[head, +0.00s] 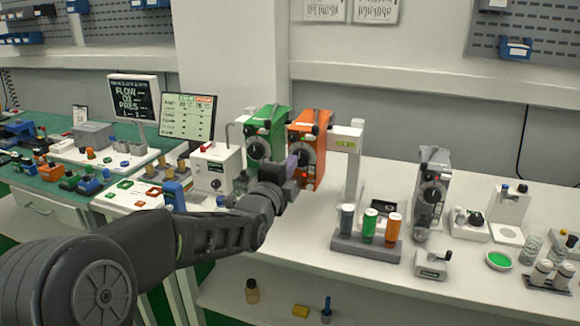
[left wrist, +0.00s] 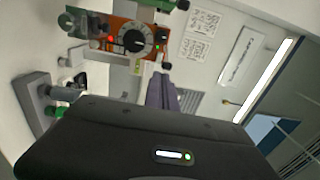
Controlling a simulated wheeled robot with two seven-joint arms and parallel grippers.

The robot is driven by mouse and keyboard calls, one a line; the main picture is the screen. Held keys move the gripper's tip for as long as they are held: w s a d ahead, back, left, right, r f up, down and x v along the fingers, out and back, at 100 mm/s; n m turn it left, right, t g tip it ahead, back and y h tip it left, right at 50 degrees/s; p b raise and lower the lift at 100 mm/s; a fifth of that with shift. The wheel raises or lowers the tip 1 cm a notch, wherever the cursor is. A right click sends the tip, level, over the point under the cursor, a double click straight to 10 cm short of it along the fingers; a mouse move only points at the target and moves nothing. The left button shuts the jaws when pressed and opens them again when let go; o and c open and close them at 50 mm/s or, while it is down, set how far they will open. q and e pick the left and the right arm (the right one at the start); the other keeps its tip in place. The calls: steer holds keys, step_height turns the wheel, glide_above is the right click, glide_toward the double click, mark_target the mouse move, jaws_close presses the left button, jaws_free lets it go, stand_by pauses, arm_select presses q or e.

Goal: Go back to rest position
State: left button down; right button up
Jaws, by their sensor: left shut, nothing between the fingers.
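My left arm reaches in from the left in the head view. Its gripper (head: 296,160) is raised in front of the orange dial unit (head: 317,143) and the green dial unit (head: 270,119); I cannot tell if it touches either. The purple-grey fingers are shut with nothing between them. In the left wrist view the shut fingers (left wrist: 162,92) show past the dark gripper body, and the orange unit (left wrist: 131,42) stands beyond them. My right gripper is out of view.
A rack with grey, green and orange cylinders (head: 370,227) stands right of the arm. A grey dial device (head: 430,190) and a green-filled dish (head: 499,260) are farther right. A white box (head: 217,170) and two screens stand left. The front middle of the bench is clear.

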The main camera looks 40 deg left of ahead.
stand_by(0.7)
arm_select(q)
steer(key=s+d+f+n+g+h, duration=0.1)
steer(key=d+f+n+g+h, duration=0.3)
steer(key=f, duration=0.7)
steer(key=s+d+f+n+g, duration=0.1)
steer(key=d+f+n, duration=0.5)
steer(key=f, duration=0.5)
steer(key=s+d+f+n+g+h, duration=0.1)
steer(key=d+f+n+g+h, duration=0.15)
steer(key=d+f+n, duration=0.65)
steer(key=s+d+f+m+g+h, duration=0.1)
steer(key=s+d+f+g, duration=0.1)
steer(key=s+d+f, duration=0.45)
steer(key=s+d+f+g+h, duration=0.1)
steer(key=s+d+f+g, duration=0.15)
steer(key=f, duration=0.65)
steer(key=s+d+f+m+g+h, duration=0.1)
steer(key=s+d+f+g, duration=0.1)
steer(key=s+d+f, duration=0.2)
steer(key=s+d+f+m+g, duration=0.1)
steer(key=s+d+f+g, duration=0.2)
steer(key=s+d+f, duration=0.2)
steer(key=s+d, duration=0.3)
steer(key=s, duration=0.4)
steer(key=shift+s+h, duration=0.25)
steer(key=shift+h, duration=0.1)
